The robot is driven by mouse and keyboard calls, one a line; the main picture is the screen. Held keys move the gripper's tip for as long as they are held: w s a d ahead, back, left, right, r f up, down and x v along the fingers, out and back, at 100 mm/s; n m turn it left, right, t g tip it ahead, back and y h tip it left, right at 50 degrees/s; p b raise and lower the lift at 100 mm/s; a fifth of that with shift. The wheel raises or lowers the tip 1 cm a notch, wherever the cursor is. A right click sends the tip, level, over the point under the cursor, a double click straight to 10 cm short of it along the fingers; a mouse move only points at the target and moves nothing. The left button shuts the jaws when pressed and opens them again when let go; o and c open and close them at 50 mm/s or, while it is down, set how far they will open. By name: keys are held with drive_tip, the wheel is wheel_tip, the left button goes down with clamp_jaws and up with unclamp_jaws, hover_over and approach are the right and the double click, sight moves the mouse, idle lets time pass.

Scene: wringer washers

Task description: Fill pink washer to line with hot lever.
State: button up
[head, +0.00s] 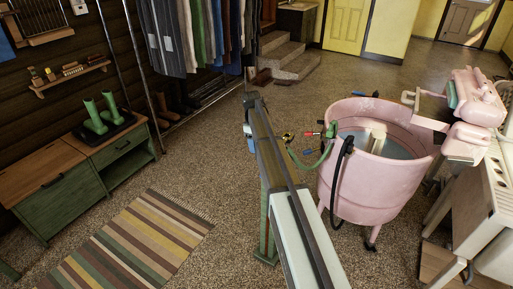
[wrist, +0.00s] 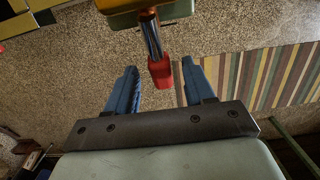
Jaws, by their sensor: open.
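The pink washer (head: 345,185) is a round open tub on legs at the right of the head view. Greyish water and a pale agitator (head: 376,138) show inside; I cannot make out the fill line. Small red (head: 308,133) and blue (head: 307,151) handles show left of the tub, by a green hose (head: 322,158). In the wrist view, a lever with a red grip (wrist: 160,72) on a metal rod hangs from a yellowish and green body (wrist: 150,12). My gripper (wrist: 159,66) is open, with its blue fingers either side of the red grip, gaps showing on both sides.
A pink wringer (head: 475,105) overhangs the tub's right side. A black hose (head: 340,170) hangs over its left rim. A striped rug (head: 140,240) and a green cabinet (head: 75,180) lie to the left. The speckled floor between is clear.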

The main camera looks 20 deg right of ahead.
wheel_tip(320, 180, up, 12)
drive_tip(key=shift+w+a+f, duration=0.25)
drive_tip(key=shift+w+a, duration=0.15)
idle(7.1)
